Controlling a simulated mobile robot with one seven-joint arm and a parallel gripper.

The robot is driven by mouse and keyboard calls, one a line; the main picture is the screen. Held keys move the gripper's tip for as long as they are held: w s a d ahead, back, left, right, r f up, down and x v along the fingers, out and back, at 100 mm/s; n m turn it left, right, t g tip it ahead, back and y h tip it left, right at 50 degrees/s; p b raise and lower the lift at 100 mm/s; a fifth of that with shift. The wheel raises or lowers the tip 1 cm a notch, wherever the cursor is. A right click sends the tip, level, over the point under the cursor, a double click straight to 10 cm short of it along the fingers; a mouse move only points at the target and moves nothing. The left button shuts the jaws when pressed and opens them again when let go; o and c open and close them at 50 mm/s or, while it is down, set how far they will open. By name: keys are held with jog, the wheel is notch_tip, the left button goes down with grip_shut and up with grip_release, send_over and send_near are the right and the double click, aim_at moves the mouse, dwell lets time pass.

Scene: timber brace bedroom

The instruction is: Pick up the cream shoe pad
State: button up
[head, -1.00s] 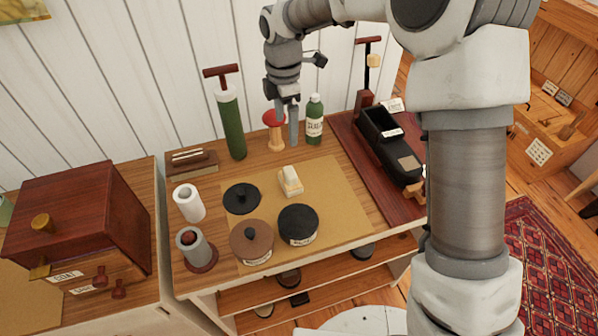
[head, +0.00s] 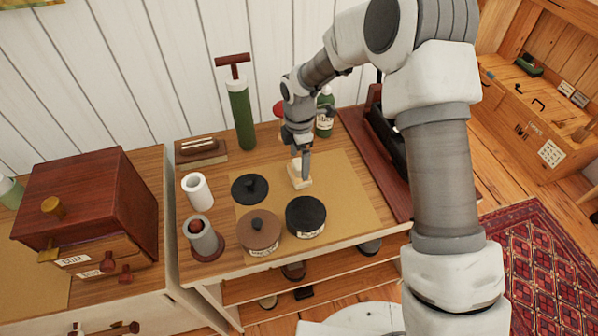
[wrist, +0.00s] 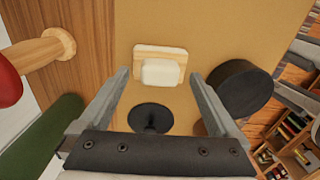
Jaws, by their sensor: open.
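The cream shoe pad (head: 299,180) is a small pale block on a wooden backing, lying on the tan mat (head: 345,200) on the workbench. In the wrist view the pad (wrist: 161,71) shows whole, just beyond and between my fingertips. My gripper (head: 303,165) points down over the pad and partly hides it in the head view. In the wrist view my gripper (wrist: 159,76) is open, with nothing between its fingers. I cannot tell the exact height left between fingertips and pad.
A black lid (head: 250,187), a brown tin (head: 259,232) and a black tin (head: 305,216) stand close to the pad. A green pump (head: 241,115) and green bottle (head: 325,118) stand behind. The mat's right side is clear.

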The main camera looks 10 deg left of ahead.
notch_tip(320, 180, down, 2)
jog(key=shift+f, duration=0.1)
jog(key=c, duration=1.5)
jog(key=shift+c, duration=0.2)
jog(key=r, duration=0.4)
jog(key=shift+d+r, duration=0.2)
jog(key=shift+r, duration=0.15)
jog(key=s+d+r, duration=0.4)
jog(key=d+r, duration=0.2)
jog(key=d, duration=0.4)
jog(key=shift+d+r, duration=0.2)
jog(key=shift+d, duration=0.05)
